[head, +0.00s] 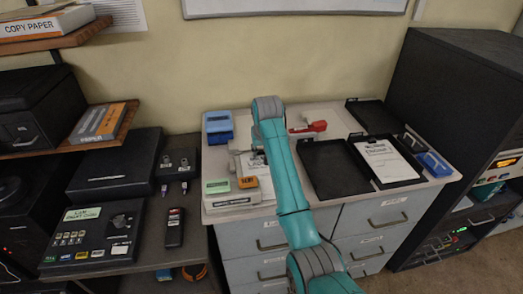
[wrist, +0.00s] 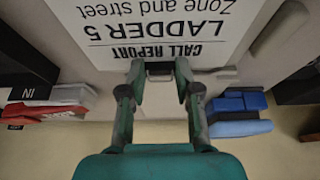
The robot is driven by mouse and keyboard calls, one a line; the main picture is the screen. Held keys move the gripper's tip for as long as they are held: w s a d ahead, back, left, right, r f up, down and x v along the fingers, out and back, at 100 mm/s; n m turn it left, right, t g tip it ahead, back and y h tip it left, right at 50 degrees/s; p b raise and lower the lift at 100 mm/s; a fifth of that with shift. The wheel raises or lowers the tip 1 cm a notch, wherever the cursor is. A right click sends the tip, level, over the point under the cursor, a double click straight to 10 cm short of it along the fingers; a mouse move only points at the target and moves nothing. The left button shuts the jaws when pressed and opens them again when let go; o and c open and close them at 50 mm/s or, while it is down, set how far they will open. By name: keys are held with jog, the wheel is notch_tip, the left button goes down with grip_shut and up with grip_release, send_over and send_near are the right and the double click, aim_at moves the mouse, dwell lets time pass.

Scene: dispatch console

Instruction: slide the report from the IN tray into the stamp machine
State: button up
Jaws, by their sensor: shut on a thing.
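The report (wrist: 160,25) is a white sheet with "CALL REPORT" and "LADDER 5" print, upside down in the wrist view. My gripper (wrist: 160,75) is shut on its near edge there, at a small dark clip or tab. The stamp machine (head: 232,197) seems to be the pale unit with a green display and orange label, left of my arm. An IN label (wrist: 28,93) shows on a dark tray in the wrist view.
Black trays (head: 328,170) stand right of my arm; a printed sheet (head: 387,161) lies in the right one. A red-handled tool (head: 312,128) and blue boxes (head: 217,127) stand at the back. A dark console (head: 92,235) is at left.

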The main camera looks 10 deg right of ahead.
jog(key=shift+a, duration=1.15)
dwell(1.0)
jog(key=o, duration=1.7)
jog(key=shift+r, duration=3.45)
jog(key=shift+s, duration=0.1)
